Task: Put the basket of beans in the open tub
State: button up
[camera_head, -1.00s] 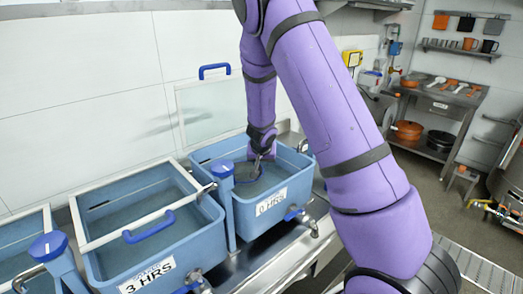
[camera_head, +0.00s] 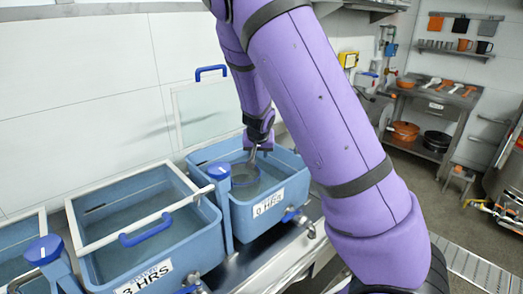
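The open tub (camera_head: 240,212) is blue, carries a "0 HRS" label and has its glass lid (camera_head: 207,112) raised against the wall. The basket (camera_head: 245,178) is a round mesh shape inside that tub; its beans cannot be made out. My gripper (camera_head: 252,156) points down over the tub, just above the basket at its handle. The fingers are small and partly dark here, so whether they grip the handle is unclear.
A "3 HRS" tub (camera_head: 205,243) with a framed lid and blue handle (camera_head: 146,230) stands to the left. Another tub (camera_head: 12,262) is at the far left. A blue-capped post (camera_head: 221,200) stands between the two nearer tubs. A steel shelf unit (camera_head: 430,115) with pans is at the back right.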

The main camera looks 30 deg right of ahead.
jog(key=s+a+r+n+y, duration=0.2)
jog(key=s+a+r+y, duration=0.15)
jog(key=s+r, duration=0.4)
jog(key=s+a+r+n+y, duration=0.25)
jog(key=s+a+r, duration=0.25)
jog(key=s+r, duration=0.3)
jog(key=s+r+n+h, duration=0.1)
jog(key=s+r, duration=0.3)
jog(key=s, duration=0.5)
jog(key=s+r+n+h, duration=0.1)
jog(key=s+r, duration=0.3)
jog(key=s, duration=0.6)
jog(key=shift+a+r+h, duration=0.35)
jog(key=shift+a+h, duration=0.1)
jog(key=shift+h, duration=0.15)
